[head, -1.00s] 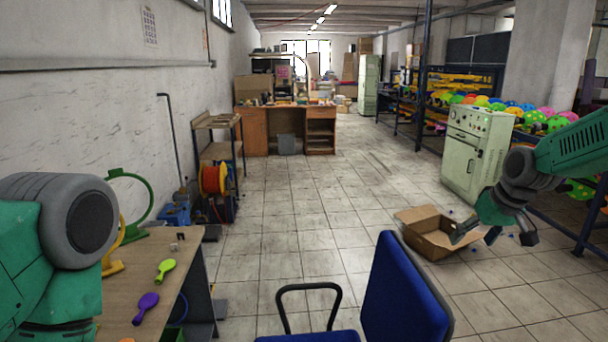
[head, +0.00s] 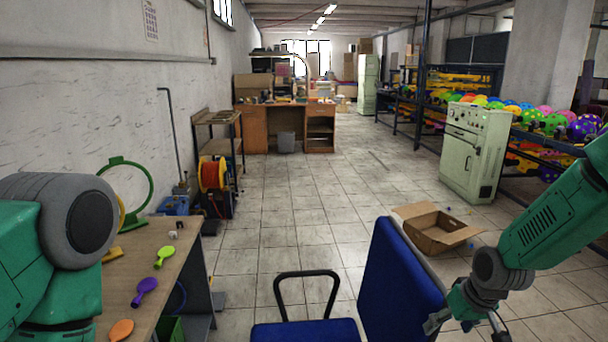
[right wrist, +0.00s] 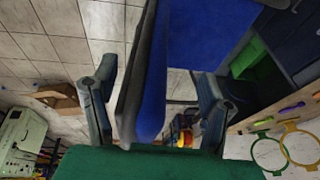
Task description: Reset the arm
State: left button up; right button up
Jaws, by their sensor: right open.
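My right gripper (head: 467,324) is low at the right of the head view, beside the blue chair's (head: 400,270) backrest. Its fingers are spread apart with nothing held. In the right wrist view the two fingers of my right gripper (right wrist: 154,100) stand either side of the chair back (right wrist: 155,85), which shows between them; I cannot tell whether they touch it. My left arm (head: 60,240) fills the left edge of the head view, and its gripper is out of sight.
A wooden table (head: 190,265) at left holds a green paddle (head: 163,256), a purple one (head: 145,290) and an orange one (head: 121,329). An open cardboard box (head: 435,232) lies on the floor near a pale green cabinet (head: 475,150). The middle floor is clear.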

jog(key=s+a+f+g+b, duration=0.1)
jog(key=s+a+f+b, duration=0.25)
jog(key=s+f, duration=1.2)
jog(key=s+f+b, duration=0.2)
jog(key=s+f, duration=0.1)
jog(key=s, duration=0.6)
jog(key=s+f+g+h+b, duration=0.1)
jog(key=s+f+b, duration=0.2)
jog(key=s, duration=0.7)
jog(key=shift+s+d+f+g+h, duration=0.25)
jog(key=shift+f+g+h, duration=0.05)
jog(key=shift+f, duration=0.25)
jog(key=shift+w, duration=0.15)
